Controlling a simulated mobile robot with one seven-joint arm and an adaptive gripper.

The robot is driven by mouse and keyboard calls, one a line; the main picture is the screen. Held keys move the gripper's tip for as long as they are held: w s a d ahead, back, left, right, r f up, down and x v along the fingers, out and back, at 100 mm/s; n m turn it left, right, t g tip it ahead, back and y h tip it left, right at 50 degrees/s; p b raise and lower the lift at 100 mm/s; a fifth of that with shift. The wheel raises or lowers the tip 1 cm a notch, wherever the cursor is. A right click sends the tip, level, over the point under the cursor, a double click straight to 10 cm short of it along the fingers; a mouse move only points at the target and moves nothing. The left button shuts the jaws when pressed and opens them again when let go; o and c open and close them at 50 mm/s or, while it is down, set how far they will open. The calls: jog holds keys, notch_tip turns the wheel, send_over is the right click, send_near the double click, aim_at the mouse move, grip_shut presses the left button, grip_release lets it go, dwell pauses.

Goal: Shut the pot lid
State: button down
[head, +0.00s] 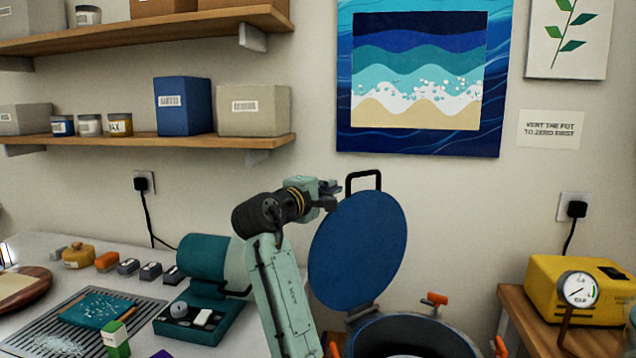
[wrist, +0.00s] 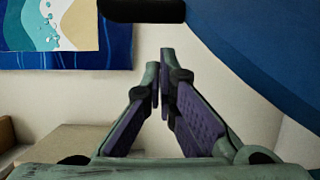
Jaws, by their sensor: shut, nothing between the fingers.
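The round blue pot lid (head: 358,250) stands open, tilted up on its hinge at the back of the pot. Its black handle (head: 364,177) is at the lid's top edge. The dark grey pot (head: 412,337) is at the bottom of the head view, partly cut off. My gripper (head: 334,193) is at the upper left of the lid, close to the handle; I cannot tell whether it touches the lid. In the wrist view my gripper (wrist: 159,85) is shut and empty, with the blue lid (wrist: 262,45) at upper right and a black bar (wrist: 142,10), likely the handle, at the top.
Orange clamps (head: 436,299) sit around the pot rim. A yellow pump (head: 575,290) with a gauge stands on a wooden bench at right. A teal machine (head: 205,290) and small items cover the table at left. Shelves (head: 150,143) hang at upper left.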

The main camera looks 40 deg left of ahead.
jog(key=shift+s+d+r+p, duration=0.15)
jog(key=shift+s+d, duration=0.15)
jog(key=shift+d, duration=0.2)
jog(key=shift+s+d+f+p, duration=0.15)
jog(key=shift+s+d, duration=0.15)
jog(key=shift+d, duration=0.2)
jog(key=shift+s+d+r+p, duration=0.15)
jog(key=shift+s+d, duration=0.15)
jog(key=shift+d, duration=0.2)
